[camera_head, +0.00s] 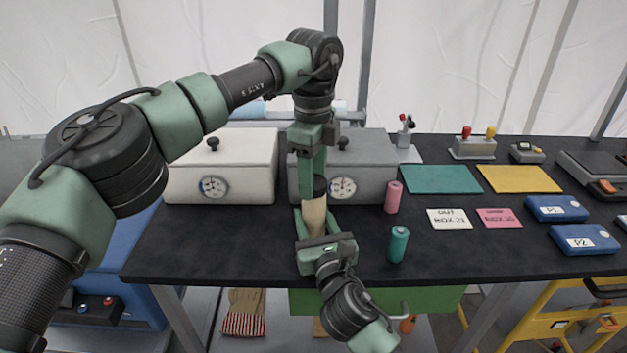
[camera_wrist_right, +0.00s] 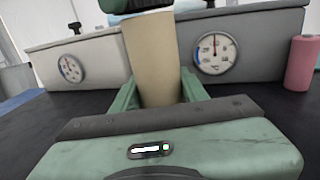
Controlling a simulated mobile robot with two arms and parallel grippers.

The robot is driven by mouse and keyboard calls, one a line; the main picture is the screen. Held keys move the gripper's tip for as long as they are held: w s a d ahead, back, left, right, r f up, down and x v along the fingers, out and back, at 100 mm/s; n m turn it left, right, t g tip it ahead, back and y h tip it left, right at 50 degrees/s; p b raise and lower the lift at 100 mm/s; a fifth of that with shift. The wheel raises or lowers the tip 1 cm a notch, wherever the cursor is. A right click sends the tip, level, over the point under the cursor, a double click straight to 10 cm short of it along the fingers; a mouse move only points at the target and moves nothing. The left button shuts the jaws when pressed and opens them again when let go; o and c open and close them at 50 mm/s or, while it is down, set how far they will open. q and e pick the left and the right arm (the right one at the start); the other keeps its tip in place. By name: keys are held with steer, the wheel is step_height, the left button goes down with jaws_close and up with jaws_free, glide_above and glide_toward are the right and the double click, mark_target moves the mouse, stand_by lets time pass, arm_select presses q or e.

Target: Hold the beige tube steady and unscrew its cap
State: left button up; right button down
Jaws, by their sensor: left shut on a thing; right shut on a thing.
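The beige tube (camera_head: 314,214) stands upright at the front of the black table. It also fills the middle of the right wrist view (camera_wrist_right: 152,60). My right gripper (camera_head: 314,222) comes from the front and is shut around the tube's body, one finger on each side. My left gripper (camera_head: 316,176) comes down from above and is shut on the dark cap (camera_head: 320,187) at the tube's top. The left fingers partly cover the cap, so I cannot tell how loose it is. Whether the tube's base touches the table is hidden by my right gripper.
A pink tube (camera_head: 393,197) and a teal tube (camera_head: 398,244) stand close by on the right. A white box (camera_head: 240,160) and a grey box (camera_head: 376,165) with dials stand behind. Teal (camera_head: 438,179) and yellow (camera_head: 519,179) mats lie further right. The table front left is clear.

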arm_select(q)
steer(key=shift+r, duration=0.3)
steer(key=shift+r, duration=2)
arm_select(e)
steer(key=c, duration=0.7)
jaws_free()
arm_select(q)
steer(key=shift+f, duration=0.15)
arm_select(e)
steer(key=v, duration=1.2)
